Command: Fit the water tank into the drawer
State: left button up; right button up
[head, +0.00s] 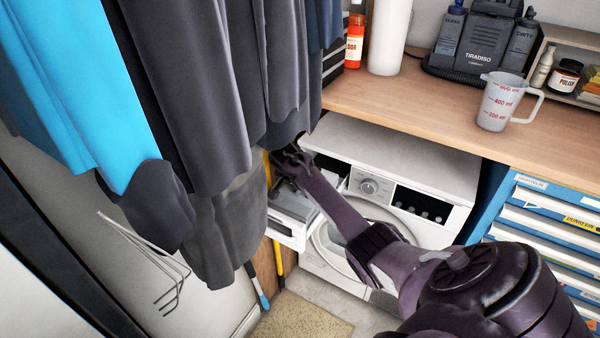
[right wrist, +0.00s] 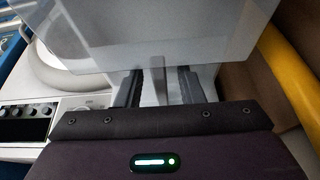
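The white drawer (head: 287,229) is pulled out at the machine's upper left. A translucent grey piece, apparently the water tank (right wrist: 150,30), fills the top of the right wrist view; its exact seating in the drawer cannot be told. An upright grey tab (right wrist: 158,78) shows at its near side. My right gripper (head: 284,163) is over the drawer, partly against dark hanging clothes. In the right wrist view its two fingers (right wrist: 160,88) stand apart on either side of the tab, with visible gaps. My left gripper is not in view.
Hanging clothes (head: 205,90) crowd the left, close to my right gripper. The white machine (head: 420,165) stands under a wooden counter (head: 400,95) with a measuring jug (head: 495,103). A blue tool chest (head: 545,215) is at right. A yellow pole (right wrist: 290,75) stands beside the drawer.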

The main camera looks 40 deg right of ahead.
jog(key=shift+r, duration=0.1)
jog(key=v, duration=0.7)
jog(key=shift+a+r, duration=0.1)
jog(key=shift+r, duration=0.2)
dwell(0.5)
